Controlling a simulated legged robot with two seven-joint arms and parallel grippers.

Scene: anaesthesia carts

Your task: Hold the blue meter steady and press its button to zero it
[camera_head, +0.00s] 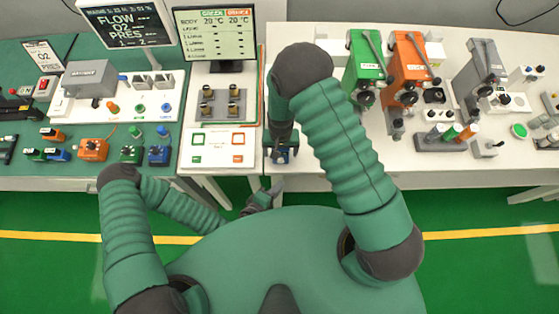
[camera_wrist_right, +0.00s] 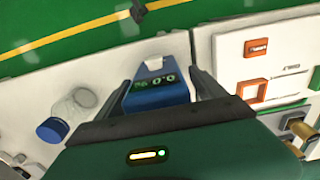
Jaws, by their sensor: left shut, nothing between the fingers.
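The blue meter (camera_wrist_right: 158,88) is near the front edge of the white table, with a lit green readout and a pale piece at its end. In the head view the meter (camera_head: 284,153) shows below my right arm. My right gripper (camera_wrist_right: 160,78) has a finger close along each side of the meter and appears shut on it; the exact contact is hard to see. My left gripper (camera_head: 272,192) is shut and empty, below the meter in the picture and apart from it, off the table's front edge. I cannot make out the meter's button clearly.
A clear jar with a blue cap (camera_wrist_right: 52,130) lies near the meter. A white panel with green and orange squares (camera_head: 218,148) is left of it. Green (camera_head: 364,65) and orange (camera_head: 408,70) vaporizers stand behind to the right.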

